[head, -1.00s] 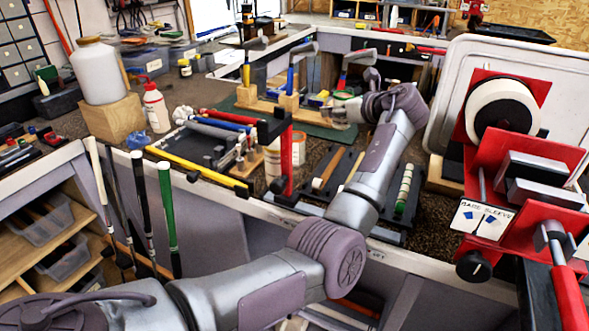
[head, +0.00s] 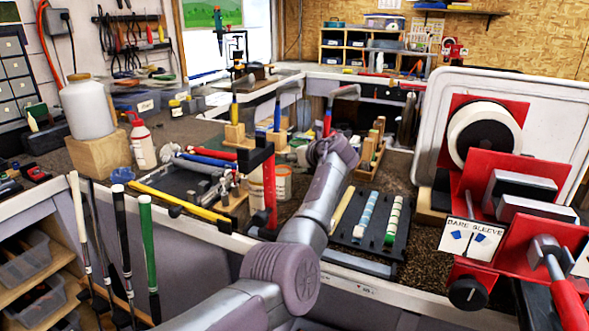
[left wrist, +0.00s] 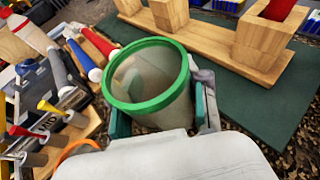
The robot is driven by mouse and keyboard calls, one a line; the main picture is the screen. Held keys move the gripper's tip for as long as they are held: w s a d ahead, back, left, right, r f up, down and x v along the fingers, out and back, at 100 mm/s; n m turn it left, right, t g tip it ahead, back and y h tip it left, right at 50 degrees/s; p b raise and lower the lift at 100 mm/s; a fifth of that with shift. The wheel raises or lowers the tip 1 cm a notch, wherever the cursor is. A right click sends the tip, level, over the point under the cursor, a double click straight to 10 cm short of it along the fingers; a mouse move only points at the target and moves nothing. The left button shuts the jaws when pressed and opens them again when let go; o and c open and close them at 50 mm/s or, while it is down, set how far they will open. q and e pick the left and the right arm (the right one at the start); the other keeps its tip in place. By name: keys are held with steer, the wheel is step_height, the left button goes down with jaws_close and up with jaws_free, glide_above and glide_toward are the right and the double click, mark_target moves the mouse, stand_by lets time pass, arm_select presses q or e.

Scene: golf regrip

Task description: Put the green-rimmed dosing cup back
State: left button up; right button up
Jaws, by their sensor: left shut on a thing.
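The green-rimmed dosing cup (left wrist: 148,85) is in the left wrist view, a translucent cup with a thick green rim, its open mouth toward the camera. My left gripper (left wrist: 164,110) is shut around it, with one finger on each side of the wall. The cup looks tilted and I cannot see clearly whether its base touches anything. In the head view my left arm reaches over the bench and its wrist hides most of the gripper and cup. My right gripper is not in view.
A green mat (left wrist: 235,85) and a wooden block stand (left wrist: 210,42) lie beside the cup. A small rack of tools (left wrist: 75,130) is at left. A red machine (head: 500,175) stands right.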

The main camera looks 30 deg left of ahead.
mark_target(297, 168)
arm_select(q)
steer(key=shift+a+f, duration=0.1)
steer(key=shift+f, duration=1.95)
steer(key=shift+f, duration=0.1)
steer(key=o, duration=0.9)
steer(key=shift+c, duration=0.2)
steer(key=shift+s+d+r, duration=0.25)
steer(key=shift+d+r, duration=0.1)
steer(key=shift+d, duration=0.1)
steer(key=v, duration=1.1)
steer(key=shift+f+p, duration=0.15)
steer(key=shift+p, duration=0.25)
